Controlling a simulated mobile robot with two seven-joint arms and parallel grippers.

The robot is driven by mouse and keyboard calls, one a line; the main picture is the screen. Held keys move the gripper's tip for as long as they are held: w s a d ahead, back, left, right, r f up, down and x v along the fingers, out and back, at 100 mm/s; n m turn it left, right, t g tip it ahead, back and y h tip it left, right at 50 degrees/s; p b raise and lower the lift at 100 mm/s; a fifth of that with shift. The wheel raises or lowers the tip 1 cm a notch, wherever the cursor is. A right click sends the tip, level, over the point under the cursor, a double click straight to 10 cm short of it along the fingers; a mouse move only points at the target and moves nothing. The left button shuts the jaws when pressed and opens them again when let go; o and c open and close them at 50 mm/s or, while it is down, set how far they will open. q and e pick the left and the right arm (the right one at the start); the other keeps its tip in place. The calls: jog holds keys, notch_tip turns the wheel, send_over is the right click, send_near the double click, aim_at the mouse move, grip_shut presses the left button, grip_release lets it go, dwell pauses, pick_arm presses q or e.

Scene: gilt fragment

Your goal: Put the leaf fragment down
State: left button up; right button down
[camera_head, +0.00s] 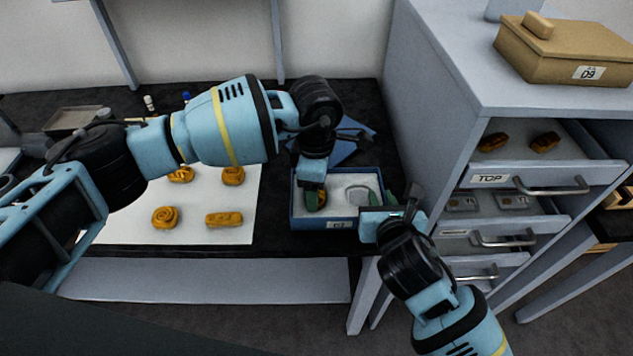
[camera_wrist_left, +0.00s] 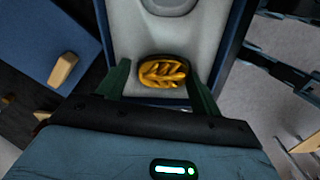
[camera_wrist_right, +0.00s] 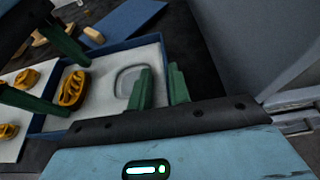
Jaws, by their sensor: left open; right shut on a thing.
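The gilt leaf fragment (camera_wrist_left: 163,72) lies in the pale lining of a blue box (camera_head: 305,225). It shows partly in the head view (camera_head: 322,197) and in the right wrist view (camera_wrist_right: 72,88). My left gripper (camera_head: 316,199) is open over the box, its green fingers on either side of the fragment with gaps visible. My right gripper (camera_wrist_right: 162,88) is shut on the box's right side wall, one finger inside and one outside. An empty outlined recess (camera_wrist_right: 130,80) is in the lining beside the fragment.
A white sheet (camera_head: 195,205) with several gilt pieces lies left of the box. A drawer cabinet (camera_head: 440,130) stands at the right, its top drawer (camera_head: 490,180) pulled out, with a tan box (camera_head: 560,60) on top. A blue panel (camera_wrist_right: 130,18) lies behind the box.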

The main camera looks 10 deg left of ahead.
pick_arm(q)
notch_tip(320, 180, up, 12)
jog(key=shift+s, duration=0.2)
pick_arm(e)
jog(key=shift+d+f, duration=0.1)
dwell(0.5)
jog(key=c, duration=1.2)
grip_release()
jog(key=shift+c, duration=0.2)
jog(key=v, duration=1.2)
